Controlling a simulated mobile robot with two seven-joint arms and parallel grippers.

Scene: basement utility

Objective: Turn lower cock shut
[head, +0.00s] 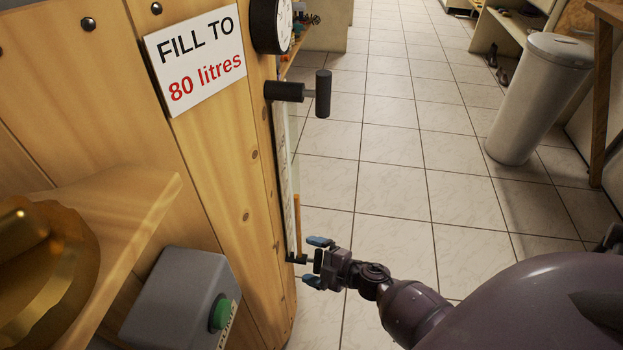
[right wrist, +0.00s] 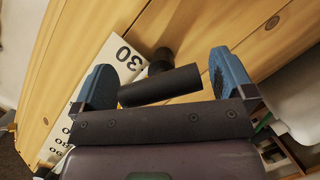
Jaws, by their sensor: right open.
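The lower cock (head: 297,259) is a small black fitting at the bottom of the gauge strip on the wooden wall's edge. In the right wrist view its black handle (right wrist: 160,86) lies crosswise between my fingers, with its round stem behind. My right gripper (head: 318,262) is open, with a blue-padded finger on either side of the handle. In the right wrist view (right wrist: 163,78) I cannot tell whether either pad touches it. The upper cock (head: 285,91) is black, with its handle (head: 323,93) upright. My left gripper is not in view.
A "FILL TO 80 litres" sign (head: 195,55) and a black round dial (head: 270,25) are on the wooden wall. A grey box with a green button (head: 219,314) and a shelf (head: 150,205) stand left. The tiled floor between the wall and white bin (head: 540,95) is clear.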

